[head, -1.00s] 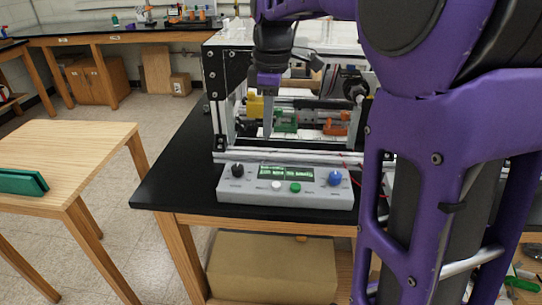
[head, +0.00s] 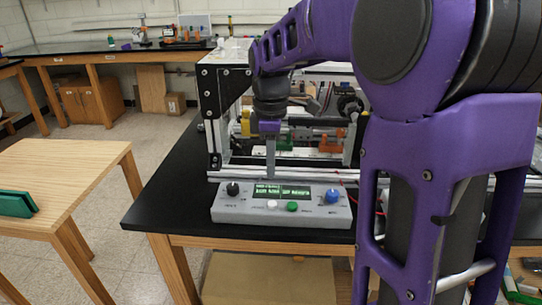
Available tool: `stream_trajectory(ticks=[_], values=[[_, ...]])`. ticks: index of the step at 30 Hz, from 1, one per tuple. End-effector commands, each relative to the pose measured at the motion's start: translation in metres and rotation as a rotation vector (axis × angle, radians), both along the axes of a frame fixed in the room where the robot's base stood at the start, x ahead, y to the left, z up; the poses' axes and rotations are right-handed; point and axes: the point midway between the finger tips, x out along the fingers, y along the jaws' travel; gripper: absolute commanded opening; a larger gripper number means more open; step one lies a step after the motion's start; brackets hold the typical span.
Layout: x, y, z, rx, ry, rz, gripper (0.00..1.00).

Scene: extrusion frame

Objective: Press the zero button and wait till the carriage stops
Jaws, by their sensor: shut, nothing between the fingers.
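A grey control box (head: 225,213) sits on the front of the black bench. It has a lit green screen (head: 283,192), a black knob (head: 232,188), a white button (head: 271,204), a green button (head: 292,206) and a blue knob (head: 333,196). The labels are too small to read, so I cannot tell which button is zero. My gripper (head: 271,177) is shut and empty, pointing down just above the box's back edge, in line with the white button; it appears apart from both buttons. Inside the extrusion frame, yellow, green and orange (head: 329,145) parts show; I cannot tell which is the carriage.
The extrusion frame (head: 213,115) stands right behind the box, close to my gripper. A wooden table (head: 75,170) with a green object (head: 17,203) is at left. The black bench top (head: 165,195) is bare left of the box.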

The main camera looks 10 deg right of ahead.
Motion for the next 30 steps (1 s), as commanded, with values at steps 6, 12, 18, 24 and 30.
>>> stream_trajectory(ticks=[6, 12, 18, 24, 30], values=[[-0.001, 0.0, -0.049, 0.001, 0.003, -0.001, 0.0], [0.0, 0.0, -0.075, 0.0, 0.001, 0.0, 0.0], [0.0, 0.0, -0.082, 0.0, 0.0, -0.001, 0.0], [0.0, 0.0, -0.082, 0.001, -0.001, -0.001, 0.0], [0.0, 0.0, -0.091, 0.0, 0.001, 0.0, 0.0]])
